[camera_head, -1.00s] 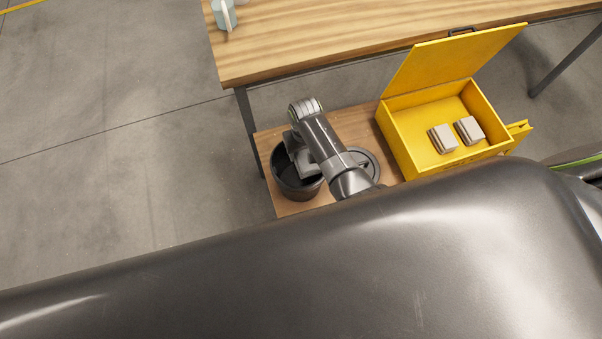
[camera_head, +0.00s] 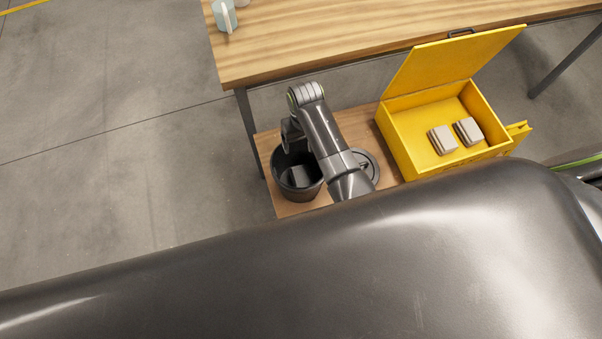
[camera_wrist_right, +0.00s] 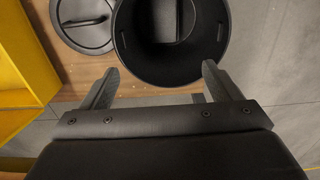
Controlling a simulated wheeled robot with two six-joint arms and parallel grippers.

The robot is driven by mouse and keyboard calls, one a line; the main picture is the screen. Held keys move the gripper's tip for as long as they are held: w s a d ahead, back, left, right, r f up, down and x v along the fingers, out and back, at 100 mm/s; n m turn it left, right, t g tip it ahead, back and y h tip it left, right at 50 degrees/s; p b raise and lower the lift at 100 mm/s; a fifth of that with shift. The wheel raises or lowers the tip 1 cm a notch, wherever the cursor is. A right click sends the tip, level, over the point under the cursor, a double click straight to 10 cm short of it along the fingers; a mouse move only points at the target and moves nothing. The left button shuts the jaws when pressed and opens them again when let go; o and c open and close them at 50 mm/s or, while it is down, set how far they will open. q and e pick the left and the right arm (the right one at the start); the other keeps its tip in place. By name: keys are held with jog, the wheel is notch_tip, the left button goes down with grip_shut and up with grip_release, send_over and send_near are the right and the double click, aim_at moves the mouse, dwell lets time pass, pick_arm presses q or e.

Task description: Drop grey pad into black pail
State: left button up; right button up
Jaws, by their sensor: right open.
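The black pail (camera_head: 276,182) stands open on a low wooden board, and it also shows in the right wrist view (camera_wrist_right: 140,62). A dark grey flat shape, seemingly the grey pad (camera_head: 300,175), lies inside the pail. In the wrist view the pail's interior is dark, and a dark shape with an edge (camera_wrist_right: 180,22) shows at its bottom. My right gripper (camera_wrist_right: 160,67) is open, with nothing between its fingers, close by the pail's rim. In the head view its arm partly hides it. My left gripper is not in view.
A round grey lid (camera_head: 369,165) lies beside the pail. A yellow box (camera_head: 398,140) with its lid raised holds two beige-grey blocks (camera_head: 441,139). A wooden table (camera_head: 330,45) with a light blue mug (camera_head: 224,14) stands behind. Floor to the left is clear.

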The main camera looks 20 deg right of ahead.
notch_tip(320, 180, up, 11)
dwell(0.3)
jog(key=shift+f, duration=0.1)
